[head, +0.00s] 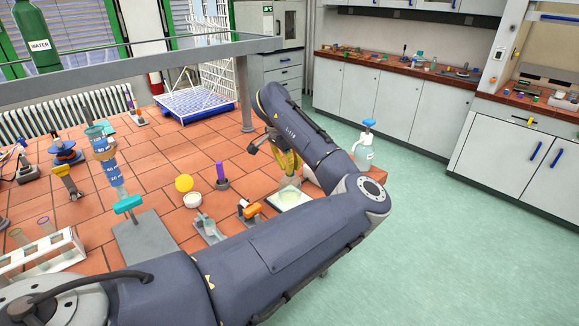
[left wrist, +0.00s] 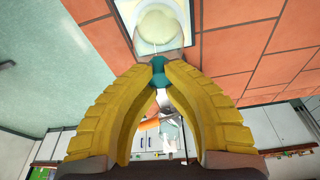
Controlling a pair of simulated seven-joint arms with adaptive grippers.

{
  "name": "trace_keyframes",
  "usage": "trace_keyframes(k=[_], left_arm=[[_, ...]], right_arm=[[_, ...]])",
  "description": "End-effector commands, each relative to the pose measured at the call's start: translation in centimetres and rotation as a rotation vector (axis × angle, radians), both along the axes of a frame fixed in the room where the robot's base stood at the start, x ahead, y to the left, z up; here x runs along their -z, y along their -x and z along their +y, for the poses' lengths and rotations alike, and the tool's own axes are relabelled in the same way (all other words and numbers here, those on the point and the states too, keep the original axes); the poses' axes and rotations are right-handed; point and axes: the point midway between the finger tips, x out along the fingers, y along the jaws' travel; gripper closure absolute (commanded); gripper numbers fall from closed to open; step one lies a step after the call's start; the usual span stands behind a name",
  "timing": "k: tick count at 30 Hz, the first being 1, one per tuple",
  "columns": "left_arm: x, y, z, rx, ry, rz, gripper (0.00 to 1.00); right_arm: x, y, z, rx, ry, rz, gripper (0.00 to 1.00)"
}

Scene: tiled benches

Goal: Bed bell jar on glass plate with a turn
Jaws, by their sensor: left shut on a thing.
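My left gripper (head: 289,168) is over the right edge of the tiled bench, fingers pointing down. In the left wrist view its yellow fingers (left wrist: 158,68) are shut on the teal knob of the bell jar (left wrist: 158,79). The bell jar is clear glass and hard to make out; in the head view it shows faintly under the fingers (head: 290,183). The pale square glass plate (head: 296,203) lies below it, with a round cream area on it in the left wrist view. I cannot tell whether the jar's rim touches the plate. My right gripper is not in view.
Left of the plate stand an orange-topped clamp (head: 250,210), a purple-topped item (head: 222,178), a white dish (head: 192,200) and a yellow ball (head: 184,183). A white bottle with a blue cap (head: 364,150) stands behind, right of the gripper. The bench ends just right of the plate.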

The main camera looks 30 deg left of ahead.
Motion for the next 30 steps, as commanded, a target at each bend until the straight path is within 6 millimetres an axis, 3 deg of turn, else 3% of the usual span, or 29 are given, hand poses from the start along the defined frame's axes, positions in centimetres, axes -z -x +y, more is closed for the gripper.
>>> trace_keyframes(k=[2, 3, 9, 20, 30], left_arm=[[0.5, 0.2, 0.0, 0.056, 0.005, 0.009, 1.0], [0.5, 0.2, 0.0, 0.086, 0.005, 0.009, 0.89], [0.3, 0.1, 0.0, 0.078, 0.003, 0.006, 0.65], [-0.4, 0.1, 0.1, 0.076, 0.002, 0.002, 0.65], [-5.5, 1.2, 0.6, 0.074, 0.001, -0.001, 0.65]], right_arm=[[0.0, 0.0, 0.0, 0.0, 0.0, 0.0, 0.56], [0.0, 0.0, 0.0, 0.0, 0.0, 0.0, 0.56], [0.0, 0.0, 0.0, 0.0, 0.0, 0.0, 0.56], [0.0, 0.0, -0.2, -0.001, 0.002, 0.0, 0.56], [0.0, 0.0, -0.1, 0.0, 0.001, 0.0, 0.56]])
